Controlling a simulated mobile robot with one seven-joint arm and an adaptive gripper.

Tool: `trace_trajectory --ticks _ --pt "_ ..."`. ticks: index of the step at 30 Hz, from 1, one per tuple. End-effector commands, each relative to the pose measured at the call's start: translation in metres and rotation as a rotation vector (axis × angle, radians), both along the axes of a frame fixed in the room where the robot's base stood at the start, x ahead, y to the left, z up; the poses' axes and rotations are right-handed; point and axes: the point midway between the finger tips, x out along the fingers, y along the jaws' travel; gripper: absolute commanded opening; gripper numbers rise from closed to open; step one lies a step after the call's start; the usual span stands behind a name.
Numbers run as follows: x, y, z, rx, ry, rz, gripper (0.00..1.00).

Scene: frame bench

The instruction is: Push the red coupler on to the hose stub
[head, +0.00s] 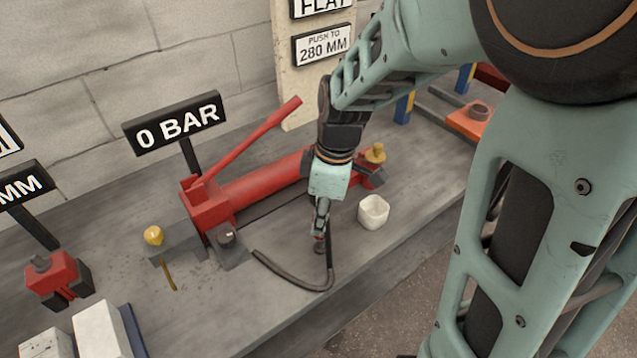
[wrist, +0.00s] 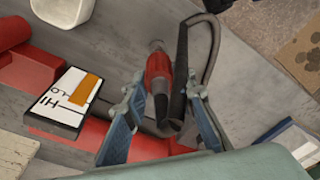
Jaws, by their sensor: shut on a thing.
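The red coupler (wrist: 158,72) is between my gripper's blue fingers in the wrist view, with dark parts at its ends. My gripper (wrist: 168,85) is shut on it. In the head view my gripper (head: 320,228) points down over the bench near its front edge, and only a small dark reddish tip of the coupler (head: 319,244) shows below it. The black hose (head: 295,282) curves across the bench beside it, and also shows in the wrist view (wrist: 215,45). I cannot clearly pick out the hose stub, nor tell whether the coupler touches it.
A red pump (head: 255,185) with a long handle stands behind, near the 0 BAR sign (head: 178,122). A white cup (head: 373,212) stands right of my gripper. The front bench edge is close.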

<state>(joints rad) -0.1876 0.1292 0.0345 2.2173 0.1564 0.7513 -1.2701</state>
Motion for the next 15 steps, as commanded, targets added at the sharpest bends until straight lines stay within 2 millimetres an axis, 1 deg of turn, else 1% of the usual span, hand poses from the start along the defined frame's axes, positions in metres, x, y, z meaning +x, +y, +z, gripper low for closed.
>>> trace_trajectory --ticks 15 --pt "0.000 0.000 -0.014 0.000 0.000 0.000 0.00"
